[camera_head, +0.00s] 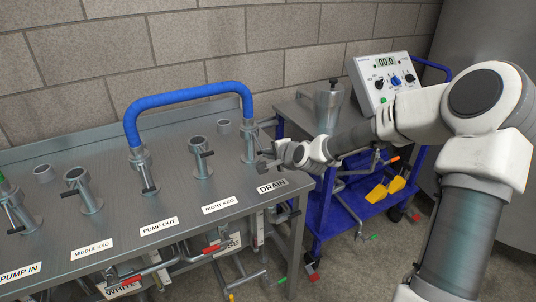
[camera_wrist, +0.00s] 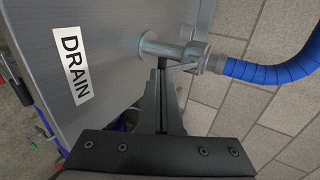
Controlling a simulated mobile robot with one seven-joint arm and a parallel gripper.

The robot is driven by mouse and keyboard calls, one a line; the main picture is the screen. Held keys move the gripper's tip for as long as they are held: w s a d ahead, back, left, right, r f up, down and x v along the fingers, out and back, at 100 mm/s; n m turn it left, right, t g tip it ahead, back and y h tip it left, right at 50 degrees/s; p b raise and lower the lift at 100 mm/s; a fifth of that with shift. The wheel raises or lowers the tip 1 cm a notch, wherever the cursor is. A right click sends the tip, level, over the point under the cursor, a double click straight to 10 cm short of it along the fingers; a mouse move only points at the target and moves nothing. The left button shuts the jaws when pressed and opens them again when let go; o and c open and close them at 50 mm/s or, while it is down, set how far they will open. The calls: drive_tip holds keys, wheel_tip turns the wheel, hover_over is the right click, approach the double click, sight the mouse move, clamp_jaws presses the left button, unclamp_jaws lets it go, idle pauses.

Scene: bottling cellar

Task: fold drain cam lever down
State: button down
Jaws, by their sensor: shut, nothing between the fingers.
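The drain port (camera_head: 249,152) stands upright at the right end of the steel bench, behind the DRAIN label (camera_head: 272,186). The wrist view shows the port lying sideways (camera_wrist: 160,46), with the blue hose (camera_wrist: 265,74) joined to its coupling. A thin grey cam lever (camera_wrist: 183,67) sticks out from the coupling beside the fingertips. In the head view, a short piece that looks like this lever (camera_head: 266,124) juts right from the coupling. My gripper (camera_head: 264,163) is shut and empty, just right of the port. In the wrist view its fingertips (camera_wrist: 162,63) are close to the lever; I cannot tell if they touch.
The hose (camera_head: 190,97) arches from the pump-out port (camera_head: 147,175) to the drain. Right-keg port (camera_head: 201,160) and middle-keg port (camera_head: 83,192) stand to the left.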

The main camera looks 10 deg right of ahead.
drive_tip(key=shift+w+f+t+y+b, duration=0.2)
drive_tip(key=shift+f+t+y+b, duration=0.2)
drive_tip(key=shift+f+t+b, duration=1.35)
drive_tip(key=shift+g, duration=0.65)
drive_tip(key=shift+w+a+f+b, duration=0.25)
drive_tip(key=shift+w+f+b, duration=0.35)
drive_tip(key=shift+w+f, duration=0.15)
drive_tip(key=shift+w+a+f+b, duration=0.25)
drive_tip(key=shift+w+f+b, duration=0.35)
drive_tip(key=shift+f, duration=0.1)
